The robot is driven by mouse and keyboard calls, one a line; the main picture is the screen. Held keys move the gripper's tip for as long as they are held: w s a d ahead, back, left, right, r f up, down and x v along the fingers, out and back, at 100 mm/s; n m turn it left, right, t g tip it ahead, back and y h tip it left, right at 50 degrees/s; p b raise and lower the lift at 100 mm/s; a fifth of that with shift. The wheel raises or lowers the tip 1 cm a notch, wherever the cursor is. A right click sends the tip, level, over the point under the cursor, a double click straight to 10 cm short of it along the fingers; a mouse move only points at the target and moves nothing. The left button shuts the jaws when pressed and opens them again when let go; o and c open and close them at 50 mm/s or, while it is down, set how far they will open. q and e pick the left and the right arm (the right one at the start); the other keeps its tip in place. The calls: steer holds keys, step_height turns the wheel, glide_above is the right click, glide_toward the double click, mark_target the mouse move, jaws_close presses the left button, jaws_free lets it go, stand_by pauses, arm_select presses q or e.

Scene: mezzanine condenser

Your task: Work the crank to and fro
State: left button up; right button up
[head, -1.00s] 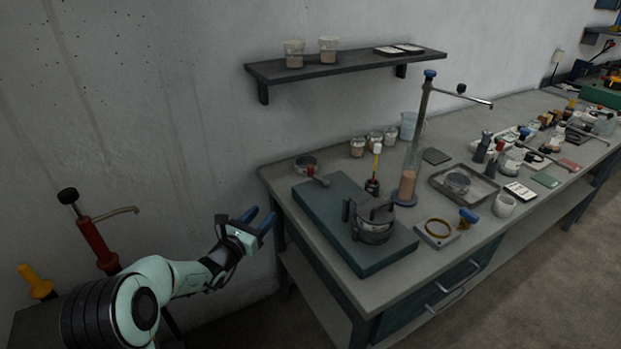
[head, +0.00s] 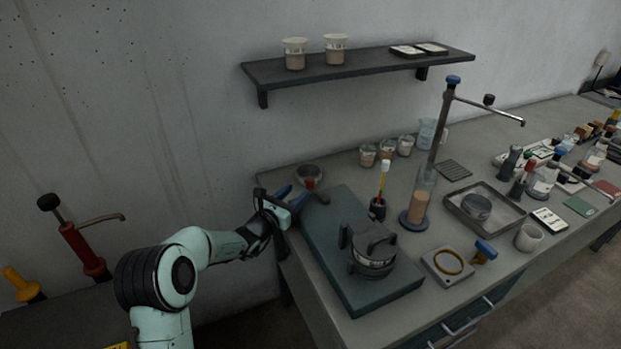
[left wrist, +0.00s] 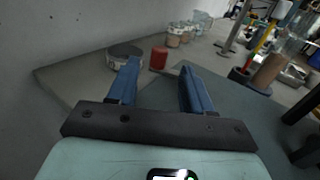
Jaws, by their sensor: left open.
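A crank with a red knob (head: 310,184) stands at the back left of the teal plate (head: 338,245). Its short dark arm runs from the knob toward the right. My left gripper (head: 294,195) is open and empty, its two blue fingers just left of the red knob and pointing at it. In the left wrist view the red knob (left wrist: 158,58) appears beyond the fingertips, between them and apart from them. The crank's arm is hard to make out there. My right gripper is not in view.
A round dark dish (head: 309,172) sits behind the knob. A dark lidded vessel (head: 371,252) stands on the plate's front part. A glass cylinder (head: 420,205) and stand are to the right. A shelf (head: 355,70) hangs above. The plate's middle is clear.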

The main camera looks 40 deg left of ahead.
mark_target(307, 182)
arm_select(q)
steer(key=w, duration=0.3)
steer(key=w+p, duration=0.1)
steer(key=w, duration=0.4)
steer(key=shift+w+a, duration=0.3)
steer(key=shift+a, duration=0.05)
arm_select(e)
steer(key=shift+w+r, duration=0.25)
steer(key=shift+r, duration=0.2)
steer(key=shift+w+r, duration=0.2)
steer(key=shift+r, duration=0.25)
arm_select(q)
jaws_close()
steer(key=shift+a, duration=0.1)
